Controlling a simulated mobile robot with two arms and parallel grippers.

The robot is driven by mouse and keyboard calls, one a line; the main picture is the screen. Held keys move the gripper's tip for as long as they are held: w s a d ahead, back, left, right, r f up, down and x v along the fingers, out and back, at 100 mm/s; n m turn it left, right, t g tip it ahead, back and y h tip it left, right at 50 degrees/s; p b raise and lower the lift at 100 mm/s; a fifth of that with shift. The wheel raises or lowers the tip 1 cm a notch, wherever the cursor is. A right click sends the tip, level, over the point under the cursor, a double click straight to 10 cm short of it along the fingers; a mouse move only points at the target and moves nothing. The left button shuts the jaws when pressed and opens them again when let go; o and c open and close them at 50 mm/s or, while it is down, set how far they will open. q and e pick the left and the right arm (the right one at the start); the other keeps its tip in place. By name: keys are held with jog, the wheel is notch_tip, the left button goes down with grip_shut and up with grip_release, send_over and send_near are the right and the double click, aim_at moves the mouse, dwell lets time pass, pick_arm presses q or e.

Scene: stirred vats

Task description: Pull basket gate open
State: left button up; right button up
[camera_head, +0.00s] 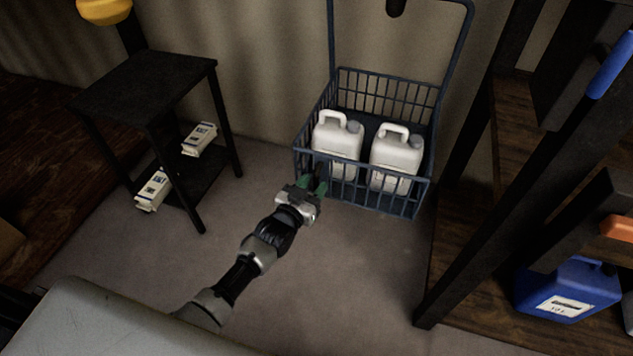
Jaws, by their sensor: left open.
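A blue wire basket (373,203) stands against the back wall, with a tall blue frame rising above it. Two white jugs stand side by side inside, a left jug (336,142) and a right jug (397,151). The basket's barred front is upright and looks closed. My left gripper (314,186) is open at the left part of the front bars, its green-tipped fingers close to them. I cannot tell whether the fingers touch a bar. My right gripper is not in view.
A black side table (146,84) with white cartons (199,139) on its lower shelf stands at the left. A dark shelf rack with a blue canister (567,289) stands at the right. The floor (345,275) before the basket is clear.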

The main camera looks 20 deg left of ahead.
pick_arm(q)
jog(key=shift+x, duration=1)
jog(key=shift+c, duration=0.2)
grip_shut()
